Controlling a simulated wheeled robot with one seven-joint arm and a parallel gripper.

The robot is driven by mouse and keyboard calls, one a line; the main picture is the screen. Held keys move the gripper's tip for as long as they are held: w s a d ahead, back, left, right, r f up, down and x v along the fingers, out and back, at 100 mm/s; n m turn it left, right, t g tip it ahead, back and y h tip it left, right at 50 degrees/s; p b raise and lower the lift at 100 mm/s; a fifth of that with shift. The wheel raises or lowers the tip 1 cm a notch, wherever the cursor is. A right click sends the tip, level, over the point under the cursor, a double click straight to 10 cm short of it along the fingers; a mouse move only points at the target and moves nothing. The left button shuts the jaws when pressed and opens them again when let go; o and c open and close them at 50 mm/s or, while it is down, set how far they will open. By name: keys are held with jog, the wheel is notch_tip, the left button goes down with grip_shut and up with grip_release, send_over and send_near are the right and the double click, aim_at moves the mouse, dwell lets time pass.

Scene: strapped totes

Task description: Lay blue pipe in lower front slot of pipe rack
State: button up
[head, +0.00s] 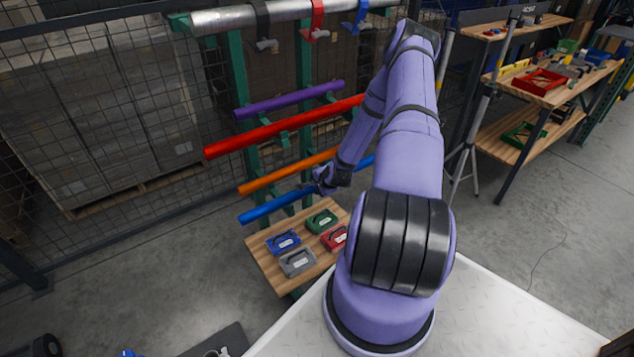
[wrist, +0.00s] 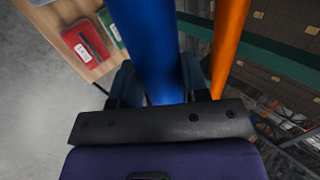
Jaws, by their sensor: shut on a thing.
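The blue pipe (head: 262,212) is the lowest of the pipes in the head view, below the orange pipe (head: 270,180) and roughly along it. My gripper (head: 323,184) is shut around its middle. In the wrist view the blue pipe (wrist: 150,40) runs between my two fingers (wrist: 160,86), and the orange pipe (wrist: 228,45) is close on the right. The green pipe rack (head: 238,75) has arms reaching forward. The blue pipe lies by its lower arms; I cannot tell whether it rests on them. My arm hides part of its right side.
A red pipe (head: 250,138) and a purple pipe (head: 275,104) lie higher on the rack. A wooden shelf (head: 262,262) with several small totes is below. A mesh fence (head: 100,110) stands behind. A tripod (head: 468,150) and workbench (head: 540,95) are at right.

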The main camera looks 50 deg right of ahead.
jog(key=shift+f, duration=0.25)
jog(key=o, duration=1.3)
jog(key=v, duration=1)
jog(key=shift+s+r, duration=0.25)
jog(key=shift+r, duration=0.1)
